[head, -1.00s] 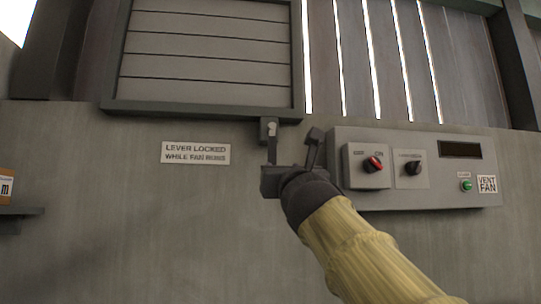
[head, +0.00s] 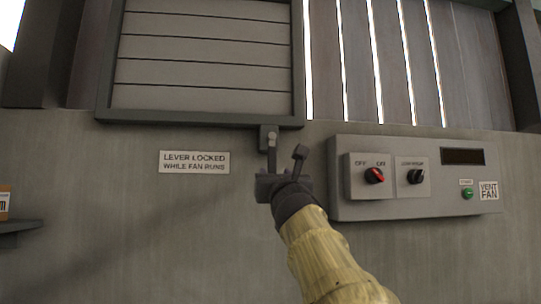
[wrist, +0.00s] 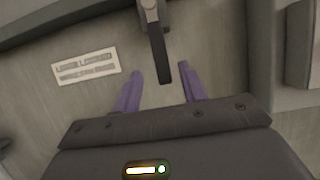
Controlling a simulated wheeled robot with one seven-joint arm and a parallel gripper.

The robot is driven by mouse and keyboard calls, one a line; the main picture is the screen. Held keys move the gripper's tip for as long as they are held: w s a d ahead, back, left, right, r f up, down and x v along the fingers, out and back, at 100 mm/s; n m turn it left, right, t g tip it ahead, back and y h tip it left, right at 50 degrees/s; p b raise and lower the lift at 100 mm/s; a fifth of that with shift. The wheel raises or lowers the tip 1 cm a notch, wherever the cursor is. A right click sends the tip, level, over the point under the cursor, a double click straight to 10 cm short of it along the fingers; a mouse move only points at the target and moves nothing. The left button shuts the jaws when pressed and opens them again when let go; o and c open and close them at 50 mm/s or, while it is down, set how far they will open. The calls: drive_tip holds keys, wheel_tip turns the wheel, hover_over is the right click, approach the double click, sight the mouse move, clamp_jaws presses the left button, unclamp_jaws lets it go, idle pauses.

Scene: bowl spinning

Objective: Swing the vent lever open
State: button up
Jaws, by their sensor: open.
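The vent lever (head: 271,157) is a dark bar with a pale pivot, hanging straight down from a bracket under the slatted vent (head: 205,55). The vent slats lie flat and shut. My gripper (head: 286,160) is open at the lever's lower part, with one finger showing to the right of it. In the wrist view the lever (wrist: 157,45) comes down between the two purple fingers of my gripper (wrist: 160,69), with gaps on both sides. Whether the lever is deep enough between the fingers is hard to tell.
A sign (head: 194,162) left of the lever reads "LEVER LOCKED WHILE FAN RUNS". The vent fan control box (head: 345,208) juts out close on the right, with a red-marked OFF/ON knob (head: 374,175), a black knob (head: 415,176), a green button (head: 467,193) and a dark display (head: 462,156). A shelf (head: 20,227) is far left.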

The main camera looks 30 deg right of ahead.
sight(272, 166)
drive_tip(key=p+x, duration=0.6)
drive_tip(key=x, duration=0.1)
drive_tip(key=shift+w+r, duration=0.1)
drive_tip(key=shift+r, duration=0.1)
drive_tip(key=shift+w+d+r+p, duration=0.1)
drive_tip(key=shift+w+d+p, duration=0.15)
drive_tip(key=shift+w+p, duration=0.45)
drive_tip(key=shift+s, duration=0.1)
clamp_jaws()
